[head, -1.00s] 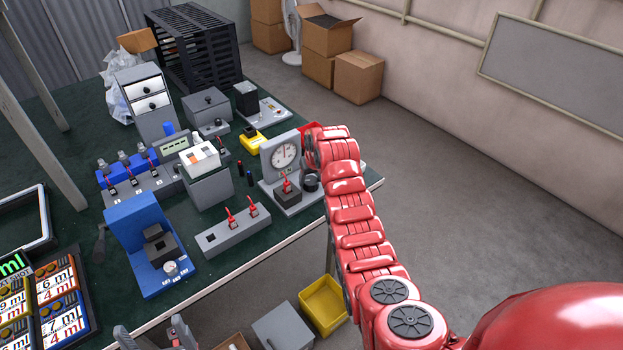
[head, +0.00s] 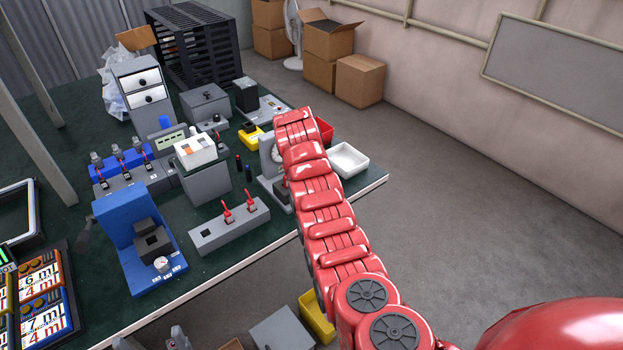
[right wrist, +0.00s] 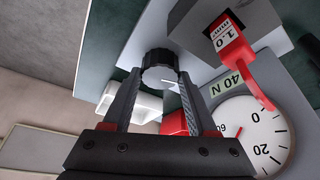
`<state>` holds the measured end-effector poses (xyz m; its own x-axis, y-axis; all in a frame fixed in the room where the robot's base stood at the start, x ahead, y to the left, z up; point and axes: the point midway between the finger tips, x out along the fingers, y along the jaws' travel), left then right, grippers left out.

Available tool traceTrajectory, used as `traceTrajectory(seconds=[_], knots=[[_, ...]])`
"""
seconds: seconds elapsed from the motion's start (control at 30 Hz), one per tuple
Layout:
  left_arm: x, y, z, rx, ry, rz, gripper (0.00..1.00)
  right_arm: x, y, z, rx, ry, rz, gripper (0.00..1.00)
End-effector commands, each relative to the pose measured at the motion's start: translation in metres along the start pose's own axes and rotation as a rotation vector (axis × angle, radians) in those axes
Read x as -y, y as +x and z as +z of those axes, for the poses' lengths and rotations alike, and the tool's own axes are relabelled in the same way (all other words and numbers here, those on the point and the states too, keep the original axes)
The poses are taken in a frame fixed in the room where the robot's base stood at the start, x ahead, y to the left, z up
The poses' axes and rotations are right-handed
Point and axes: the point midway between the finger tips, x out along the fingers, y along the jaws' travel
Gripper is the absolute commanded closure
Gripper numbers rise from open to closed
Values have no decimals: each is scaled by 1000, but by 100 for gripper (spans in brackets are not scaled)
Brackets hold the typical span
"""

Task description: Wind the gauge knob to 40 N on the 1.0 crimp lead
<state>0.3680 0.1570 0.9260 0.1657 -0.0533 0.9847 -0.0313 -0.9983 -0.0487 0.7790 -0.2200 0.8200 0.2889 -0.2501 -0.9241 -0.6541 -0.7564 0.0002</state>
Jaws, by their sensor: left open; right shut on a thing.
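The pull gauge (head: 266,157) stands near the table's right edge, mostly hidden behind my right arm in the head view. In the right wrist view its white dial (right wrist: 262,143) shows 0, 20 and 60; I cannot read the needle surely. A green label (right wrist: 227,83) beside it reads 40 N. The red crimp lead (right wrist: 235,55) carries a 1.0 mm² tag and sits in the grey block. My right gripper (right wrist: 160,80) is shut on the black gauge knob (right wrist: 158,60), which has a white mark. My left gripper (head: 150,341) is open and empty at the bottom edge.
A grey rail (head: 230,229) with two red leads lies left of the gauge. A blue press (head: 124,240) stands further left. A white tray (head: 348,161) and a red bin (head: 325,131) sit beyond my right arm. A yellow bin (head: 315,320) is below the table.

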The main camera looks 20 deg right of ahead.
Motion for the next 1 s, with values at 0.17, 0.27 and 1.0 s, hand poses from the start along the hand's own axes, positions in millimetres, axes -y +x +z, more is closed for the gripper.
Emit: traceTrajectory(seconds=[0.17, 0.27, 1.0], knots=[[0, -10, 2, 0, 0, 0, 12, 1, 1, 0, -1, 56, 23, 97], [-1, -11, 2, 0, 0, 0, 12, 1, 0, -1, -2, 75, 28, 97], [-1, -12, 2, 0, 0, 0, 12, 1, 0, -1, -1, 86, 35, 12]])
